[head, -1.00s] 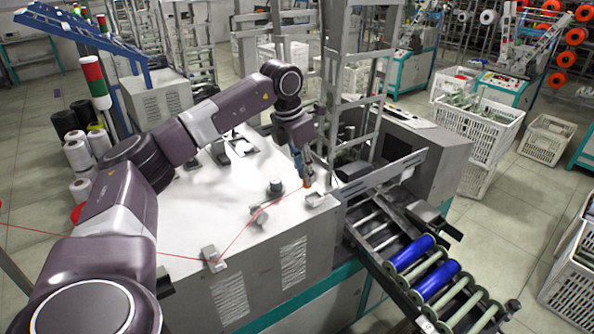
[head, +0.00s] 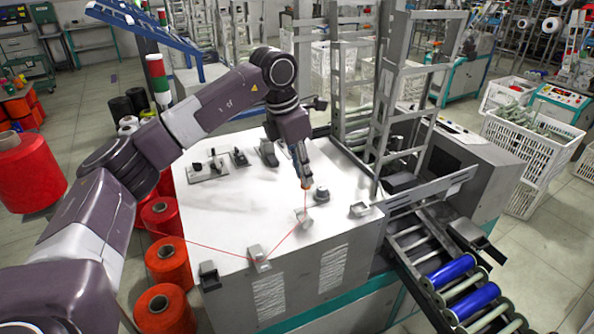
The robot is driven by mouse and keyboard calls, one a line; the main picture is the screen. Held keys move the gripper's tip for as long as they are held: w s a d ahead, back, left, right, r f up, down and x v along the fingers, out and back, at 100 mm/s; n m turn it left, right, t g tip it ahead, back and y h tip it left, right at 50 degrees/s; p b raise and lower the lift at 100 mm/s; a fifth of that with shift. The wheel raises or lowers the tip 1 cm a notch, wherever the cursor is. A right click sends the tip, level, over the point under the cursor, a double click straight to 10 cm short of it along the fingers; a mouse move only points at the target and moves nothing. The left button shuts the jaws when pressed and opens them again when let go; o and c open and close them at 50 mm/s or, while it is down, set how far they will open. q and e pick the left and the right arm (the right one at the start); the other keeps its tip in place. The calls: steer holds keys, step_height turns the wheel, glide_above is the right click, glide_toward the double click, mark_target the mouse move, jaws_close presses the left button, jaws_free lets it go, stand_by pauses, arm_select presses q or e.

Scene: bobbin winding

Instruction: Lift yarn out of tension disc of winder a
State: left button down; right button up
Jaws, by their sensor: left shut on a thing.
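Winder a is a large grey machine with a white top (head: 205,220). Thin red yarn (head: 215,247) comes in from the left to a small grey guide block (head: 258,258) near the front edge. From there it runs up right to a second small grey piece (head: 304,219), then steeply up to my left gripper. My left gripper (head: 305,186) points down above the top, shut on the yarn. A dark round knob (head: 321,195), perhaps the tension disc, stands just right of the fingertips. I cannot tell whether yarn lies in it. My right gripper is not in view.
A grey metal frame (head: 385,100) rises behind the work spot. More small fittings (head: 208,168) stand at the back left of the top.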

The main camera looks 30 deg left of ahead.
arm_select(q)
steer(key=b+x, duration=0.1)
steer(key=x, duration=0.1)
steer(key=s+b+x, duration=0.1)
steer(key=b+x, duration=0.1)
steer(key=a+b+x, duration=0.1)
steer(key=x, duration=0.1)
steer(key=shift+f+b, duration=0.35)
steer(key=shift+f, duration=0.25)
steer(key=shift+r+p, duration=0.35)
steer(key=shift+d, duration=0.1)
steer(key=shift+s, duration=0.15)
steer(key=shift+f, duration=0.1)
steer(key=shift+s+a+b+x, duration=0.1)
steer(key=shift+s+b+x, duration=0.05)
steer(key=shift+b+x, duration=0.65)
steer(key=shift+s+a+b+x, duration=0.2)
steer(key=shift+b+x, duration=0.25)
steer(key=shift+x, duration=0.55)
steer(key=shift+w, duration=0.15)
steer(key=shift+w+p+v, duration=0.15)
steer(key=shift+p+v, duration=0.4)
steer(key=shift+v, duration=0.15)
steer(key=shift+w+p+v, duration=0.1)
steer(key=shift+p+v, duration=0.4)
steer(key=shift+v, duration=0.2)
